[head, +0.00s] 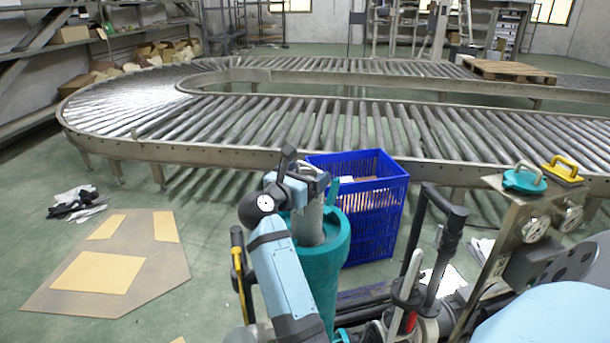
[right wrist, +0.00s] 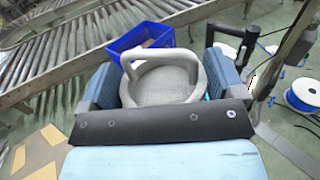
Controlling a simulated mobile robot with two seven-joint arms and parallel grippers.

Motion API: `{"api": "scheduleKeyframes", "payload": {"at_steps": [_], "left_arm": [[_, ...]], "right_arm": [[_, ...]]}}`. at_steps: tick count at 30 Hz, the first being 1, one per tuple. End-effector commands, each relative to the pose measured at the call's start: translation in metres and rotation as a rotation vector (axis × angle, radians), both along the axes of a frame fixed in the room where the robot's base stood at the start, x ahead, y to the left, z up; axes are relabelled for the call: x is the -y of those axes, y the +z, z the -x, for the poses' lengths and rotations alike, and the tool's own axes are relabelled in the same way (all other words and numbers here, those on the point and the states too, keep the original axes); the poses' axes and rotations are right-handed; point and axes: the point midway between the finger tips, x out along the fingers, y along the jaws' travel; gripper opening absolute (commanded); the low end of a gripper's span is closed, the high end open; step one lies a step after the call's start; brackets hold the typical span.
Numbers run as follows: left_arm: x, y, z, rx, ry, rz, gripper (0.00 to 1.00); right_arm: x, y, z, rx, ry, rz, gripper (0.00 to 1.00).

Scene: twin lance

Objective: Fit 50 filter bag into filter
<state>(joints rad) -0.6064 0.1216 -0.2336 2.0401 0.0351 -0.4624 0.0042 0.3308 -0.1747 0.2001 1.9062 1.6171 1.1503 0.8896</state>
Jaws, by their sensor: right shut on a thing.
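The filter bag is a grey cylinder (head: 309,226) with a loop handle on top; it also shows in the right wrist view (right wrist: 160,84). It stands upright at the mouth of the teal cylindrical filter (head: 335,262), and its lower end is hidden behind the filter's rim. My right gripper (head: 302,176) is shut on the filter bag's top, with its blue fingers on either side of it in the right wrist view (right wrist: 158,80). I cannot tell how deep the bag sits. My left gripper is not in view.
A blue crate (head: 378,215) stands close behind the filter. A panel to the right carries a teal lid (head: 524,180) and a yellow handle (head: 562,170). Black pipework (head: 440,245) rises between them. A roller conveyor (head: 330,125) runs behind. Cardboard (head: 100,270) lies on the floor left.

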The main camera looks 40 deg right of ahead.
Motion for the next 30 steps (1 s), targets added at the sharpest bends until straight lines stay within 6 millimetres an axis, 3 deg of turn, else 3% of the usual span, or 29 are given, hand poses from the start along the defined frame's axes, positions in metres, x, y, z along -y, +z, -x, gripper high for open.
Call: {"api": "scheduleKeyframes", "payload": {"at_steps": [30], "left_arm": [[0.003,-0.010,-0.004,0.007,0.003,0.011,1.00]], "right_arm": [[0.000,-0.027,0.000,0.000,0.000,0.001,0.48]]}}
